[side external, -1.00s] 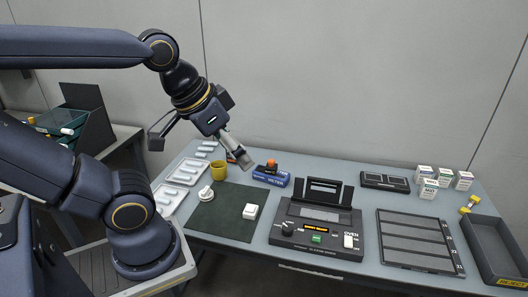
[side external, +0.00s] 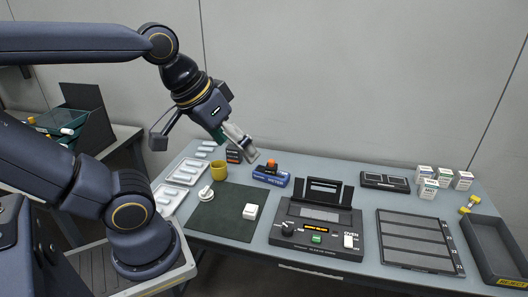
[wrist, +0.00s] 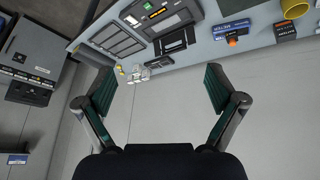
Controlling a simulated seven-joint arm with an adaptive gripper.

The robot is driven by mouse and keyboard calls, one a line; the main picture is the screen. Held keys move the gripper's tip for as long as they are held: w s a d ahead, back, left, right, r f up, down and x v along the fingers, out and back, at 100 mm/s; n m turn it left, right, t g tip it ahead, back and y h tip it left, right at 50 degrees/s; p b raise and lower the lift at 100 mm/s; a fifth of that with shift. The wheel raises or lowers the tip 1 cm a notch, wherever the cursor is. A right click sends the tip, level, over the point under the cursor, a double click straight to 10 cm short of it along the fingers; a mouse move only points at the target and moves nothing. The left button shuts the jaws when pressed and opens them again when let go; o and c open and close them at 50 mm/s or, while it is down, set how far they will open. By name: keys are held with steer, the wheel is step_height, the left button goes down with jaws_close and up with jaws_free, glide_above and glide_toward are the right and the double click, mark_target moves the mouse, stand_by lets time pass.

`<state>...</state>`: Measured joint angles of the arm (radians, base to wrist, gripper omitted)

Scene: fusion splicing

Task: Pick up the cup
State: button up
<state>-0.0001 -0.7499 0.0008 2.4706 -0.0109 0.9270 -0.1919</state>
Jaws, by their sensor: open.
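The yellow cup (side external: 219,170) stands on the table in the side view, at the back left corner of the dark green mat (side external: 222,214). In the wrist view the cup (wrist: 296,8) shows at the top right edge, partly cut off. My gripper (side external: 250,154) is in the air above the table's back edge, up and to the right of the cup and apart from it. In the wrist view my gripper (wrist: 160,88) has its two fingers spread wide with nothing between them.
Beside the cup stand a dark box (side external: 234,156) and a blue box (side external: 271,178) with an orange top. A white piece (side external: 206,193) and a white block (side external: 250,211) lie on the mat. White trays (side external: 185,172) are left; the splicer (side external: 317,232) is right.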

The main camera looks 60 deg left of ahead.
steer(key=w+a+r+n, duration=0.5)
steer(key=w+r+n, duration=0.2)
steer(key=w+n, duration=0.25)
steer(key=w+a+f+n+g, duration=0.1)
steer(key=w+a+f+n, duration=0.3)
steer(key=a, duration=0.5)
steer(key=w+a+f+n+g, duration=0.1)
steer(key=w+a+n+g, duration=0.1)
steer(key=w+a+n, duration=0.55)
steer(key=n+g, duration=0.3)
glide_above(219, 167)
steer(key=d, duration=0.1)
step_height(219, 167, down, 21)
steer(key=shift+h, duration=0.3)
steer(key=f, duration=0.6)
steer(key=d+f, duration=0.1)
steer(key=f, duration=0.3)
steer(key=shift+s+f, duration=0.1)
steer(key=shift+s, duration=0.05)
steer(key=shift+s+d+f, duration=0.1)
steer(key=shift+s+f, duration=0.05)
steer(key=shift+f, duration=1.3)
steer(key=shift+s+d+f, duration=0.1)
steer(key=shift+s+f, duration=0.05)
steer(key=shift+f, duration=1.3)
